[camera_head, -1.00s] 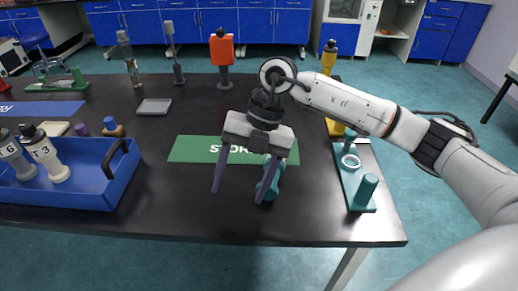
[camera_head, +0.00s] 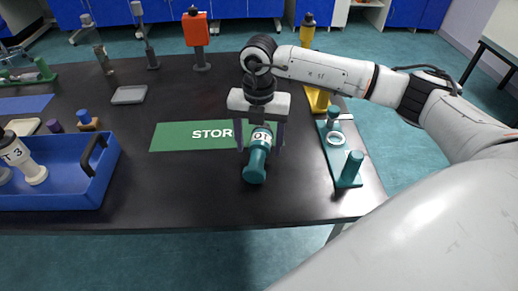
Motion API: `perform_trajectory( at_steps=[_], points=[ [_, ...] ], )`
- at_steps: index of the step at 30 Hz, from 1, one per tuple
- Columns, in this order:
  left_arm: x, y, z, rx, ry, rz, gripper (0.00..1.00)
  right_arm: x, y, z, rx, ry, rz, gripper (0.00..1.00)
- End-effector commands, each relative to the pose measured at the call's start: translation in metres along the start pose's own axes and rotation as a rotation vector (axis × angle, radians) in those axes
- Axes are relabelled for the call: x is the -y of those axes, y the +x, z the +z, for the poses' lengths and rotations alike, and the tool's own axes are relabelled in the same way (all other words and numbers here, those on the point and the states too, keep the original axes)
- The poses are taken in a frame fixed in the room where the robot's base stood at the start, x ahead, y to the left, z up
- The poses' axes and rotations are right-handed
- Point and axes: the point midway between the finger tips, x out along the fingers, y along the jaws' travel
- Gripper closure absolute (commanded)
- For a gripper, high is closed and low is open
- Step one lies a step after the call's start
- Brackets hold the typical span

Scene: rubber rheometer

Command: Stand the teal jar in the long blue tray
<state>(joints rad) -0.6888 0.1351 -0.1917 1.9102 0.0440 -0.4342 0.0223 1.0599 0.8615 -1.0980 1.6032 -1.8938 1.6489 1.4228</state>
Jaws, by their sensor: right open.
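The teal jar (camera_head: 256,166) lies on the black table at the front edge of the green mat, its teal end towards me and a white label with dark marks showing. My right gripper (camera_head: 260,151) is open above it, with one finger on each side of the jar; I cannot tell whether they touch it. The long blue tray (camera_head: 62,200) is at the left, with a white bottle (camera_head: 25,160) standing in it. My left gripper is not in view.
A green mat (camera_head: 185,136) with white letters lies under and left of the gripper. A teal stand (camera_head: 345,165) with a peg and a ring is at the right. A grey dish (camera_head: 129,95), an orange-topped device (camera_head: 196,35) and a yellow item (camera_head: 307,30) stand farther back.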

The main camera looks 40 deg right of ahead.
Motion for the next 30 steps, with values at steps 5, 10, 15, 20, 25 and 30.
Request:
perform_trajectory(
  at_steps=[5,10,15,20,25,30],
  points=[
    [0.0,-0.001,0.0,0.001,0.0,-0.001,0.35,0.0,0.013,0.0,0.0,-0.001,0.0,0.35],
    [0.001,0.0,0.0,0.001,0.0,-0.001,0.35,0.0,0.013,0.0,0.0,-0.001,0.001,0.35],
    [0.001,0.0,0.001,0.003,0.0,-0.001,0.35,0.0,0.013,0.0,0.0,-0.001,0.001,0.58],
    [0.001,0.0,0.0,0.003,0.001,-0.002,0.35,0.0,0.013,0.0,0.0,-0.001,0.002,0.83],
    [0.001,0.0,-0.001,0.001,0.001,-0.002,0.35,0.0,0.012,0.0,0.0,-0.001,0.002,0.87],
    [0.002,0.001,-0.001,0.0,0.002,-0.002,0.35,-0.001,0.0,0.0,0.002,-0.001,0.004,0.87]
  ],
)
